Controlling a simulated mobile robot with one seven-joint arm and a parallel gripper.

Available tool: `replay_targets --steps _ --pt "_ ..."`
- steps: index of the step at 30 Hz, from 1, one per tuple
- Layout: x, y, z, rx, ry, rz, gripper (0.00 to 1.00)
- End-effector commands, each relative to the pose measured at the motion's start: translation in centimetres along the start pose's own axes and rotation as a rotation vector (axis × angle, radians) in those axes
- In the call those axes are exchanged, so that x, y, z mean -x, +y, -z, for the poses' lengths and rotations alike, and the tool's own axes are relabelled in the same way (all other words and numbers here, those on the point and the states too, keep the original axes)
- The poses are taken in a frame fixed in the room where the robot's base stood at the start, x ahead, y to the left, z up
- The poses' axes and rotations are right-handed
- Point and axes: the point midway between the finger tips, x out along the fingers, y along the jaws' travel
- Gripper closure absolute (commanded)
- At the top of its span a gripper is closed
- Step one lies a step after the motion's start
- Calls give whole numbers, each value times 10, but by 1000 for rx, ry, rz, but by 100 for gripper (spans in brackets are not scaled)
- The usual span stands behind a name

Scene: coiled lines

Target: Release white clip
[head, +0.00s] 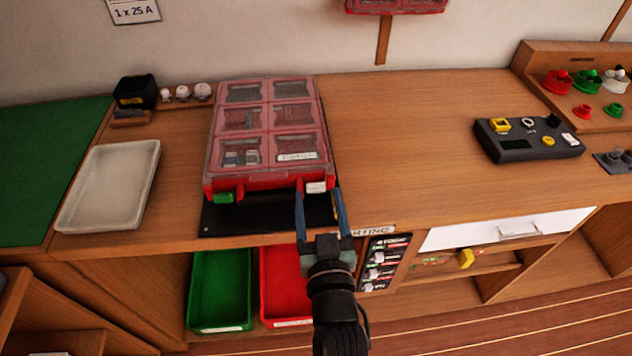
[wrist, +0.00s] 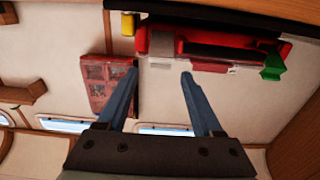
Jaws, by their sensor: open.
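The red case (head: 208,185) with a clear lid lies on a black mat (head: 262,222) on the wooden counter. On its front edge are a green clip (head: 223,198) at left and the white clip (head: 316,187) at right. My gripper (head: 318,193) is open, with its two blue fingers on either side of the white clip. In the wrist view the white clip (wrist: 162,44) sits beyond and between the fingertips of my gripper (wrist: 160,73), apart from them. The green clip (wrist: 272,69) is at right there. I cannot tell whether the white clip is latched.
A pale tray (head: 108,187) and a black box (head: 135,92) stand left of the case. A dark control panel (head: 528,139) is to the right, with bare counter between. Green (head: 222,292) and red (head: 285,292) bins sit below the counter edge.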

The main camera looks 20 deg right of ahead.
Motion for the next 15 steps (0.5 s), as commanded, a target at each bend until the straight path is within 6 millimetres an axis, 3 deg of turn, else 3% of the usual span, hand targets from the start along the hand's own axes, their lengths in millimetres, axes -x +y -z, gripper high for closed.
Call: replay_targets --steps 6,15 --pt "-30 0 0 0 2 0 32" --pt "-42 0 0 0 -1 0 32"
